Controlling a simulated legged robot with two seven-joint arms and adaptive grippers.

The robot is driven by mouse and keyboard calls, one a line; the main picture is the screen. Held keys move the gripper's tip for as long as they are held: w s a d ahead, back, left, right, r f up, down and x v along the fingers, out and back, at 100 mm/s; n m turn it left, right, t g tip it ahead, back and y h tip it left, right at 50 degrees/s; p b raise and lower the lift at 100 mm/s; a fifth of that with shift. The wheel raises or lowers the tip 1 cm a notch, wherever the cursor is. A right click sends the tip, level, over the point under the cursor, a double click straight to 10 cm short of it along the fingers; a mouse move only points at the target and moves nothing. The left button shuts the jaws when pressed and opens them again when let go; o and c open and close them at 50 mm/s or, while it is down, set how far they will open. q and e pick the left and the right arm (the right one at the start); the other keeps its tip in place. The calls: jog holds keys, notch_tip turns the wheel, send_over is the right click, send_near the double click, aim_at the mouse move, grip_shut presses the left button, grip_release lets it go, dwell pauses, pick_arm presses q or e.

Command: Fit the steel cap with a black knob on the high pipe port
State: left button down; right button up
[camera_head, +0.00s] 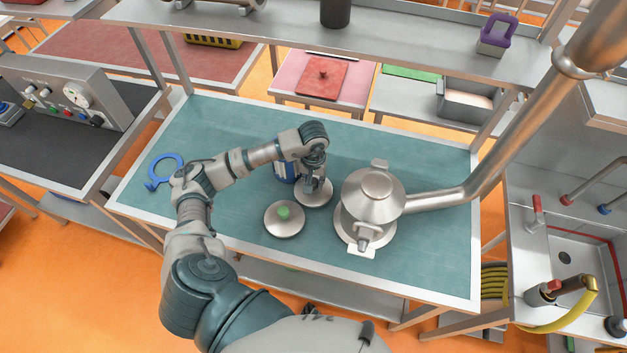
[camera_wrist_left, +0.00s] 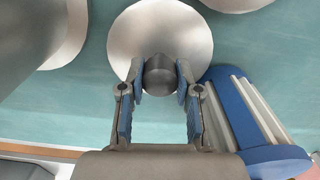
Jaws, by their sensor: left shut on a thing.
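The steel cap (camera_head: 316,200) is a round silver disc on or just above the green table top; I cannot tell which. Its dark knob (camera_wrist_left: 160,75) is between the fingers of my left gripper (camera_head: 318,183), which is shut on it from above. The disc also shows in the left wrist view (camera_wrist_left: 150,30). To its right stands a steel domed vessel (camera_head: 373,207) with a thick pipe (camera_head: 440,201) running up to the right. I cannot make out for certain which opening is the high port. My right gripper is not in view.
A second steel cap with a green knob (camera_head: 284,213) lies in front left of the held one. A blue and silver object (camera_head: 285,172) stands close behind my gripper. A blue ring (camera_head: 165,168) lies at the left. The table's back right is clear; a shelf (camera_head: 400,40) crosses behind.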

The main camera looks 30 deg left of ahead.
pick_arm(q)
jog(key=c, duration=0.8)
grip_release()
jog(key=shift+a+f, duration=0.1)
jog(key=shift+a, duration=0.1)
jog(key=shift+d, duration=0.1)
jog(key=shift+d, duration=0.1)
